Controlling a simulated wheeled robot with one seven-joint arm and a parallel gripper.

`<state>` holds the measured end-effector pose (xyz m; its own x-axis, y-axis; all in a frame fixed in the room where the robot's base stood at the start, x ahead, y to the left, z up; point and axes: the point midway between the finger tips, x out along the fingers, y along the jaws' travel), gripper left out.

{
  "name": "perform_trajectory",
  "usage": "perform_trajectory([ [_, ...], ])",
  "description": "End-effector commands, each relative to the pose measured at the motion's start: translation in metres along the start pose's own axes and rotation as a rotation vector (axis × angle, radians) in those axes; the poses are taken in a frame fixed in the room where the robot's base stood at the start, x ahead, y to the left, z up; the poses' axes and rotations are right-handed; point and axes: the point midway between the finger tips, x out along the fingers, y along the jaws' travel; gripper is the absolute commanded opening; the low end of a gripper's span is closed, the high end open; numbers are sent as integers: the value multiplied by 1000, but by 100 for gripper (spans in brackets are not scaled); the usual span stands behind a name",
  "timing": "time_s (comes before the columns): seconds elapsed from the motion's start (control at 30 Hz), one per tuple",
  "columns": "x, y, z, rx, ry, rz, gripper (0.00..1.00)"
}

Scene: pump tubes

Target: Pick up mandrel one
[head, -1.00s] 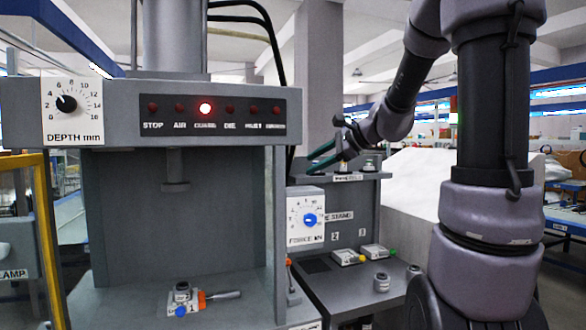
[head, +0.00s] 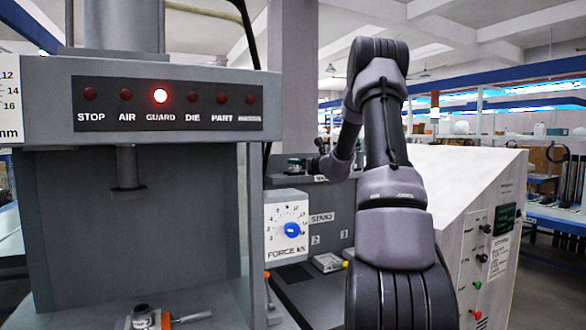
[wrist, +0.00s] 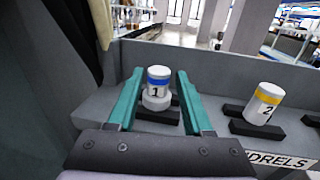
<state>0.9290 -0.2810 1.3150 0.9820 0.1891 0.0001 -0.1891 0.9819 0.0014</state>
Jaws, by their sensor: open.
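Mandrel one (wrist: 157,88) is a pale cylinder with a blue band and a "1". It stands upright on a dark rest on a grey shelf, in the middle of the wrist view. My gripper (wrist: 160,73) is open, with one teal finger on each side of the mandrel. The jaws look empty of any grip, and I cannot tell whether a finger touches it.
Mandrel two (wrist: 263,103), with a yellow band, stands close on the right on its own rest. A grey ledge (wrist: 220,58) runs behind both. In the head view a press (head: 150,90) is at left and a control cabinet (head: 490,230) at right.

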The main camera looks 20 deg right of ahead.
Motion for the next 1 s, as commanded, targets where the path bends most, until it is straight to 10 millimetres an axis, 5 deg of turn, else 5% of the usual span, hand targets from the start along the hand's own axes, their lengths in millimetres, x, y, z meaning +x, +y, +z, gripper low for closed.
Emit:
perform_trajectory([
  [0.4, 50, 2, -1, 0, -1, 2, 51],
  [0.67, 54, 2, 0, -2, 0, 1, 51],
  [0.7, 54, 2, 0, -2, 0, 1, 47],
  [0.83, 54, 2, 0, -2, 0, 1, 0],
  [1.0, 54, 2, 1, -2, -2, 1, 0],
])
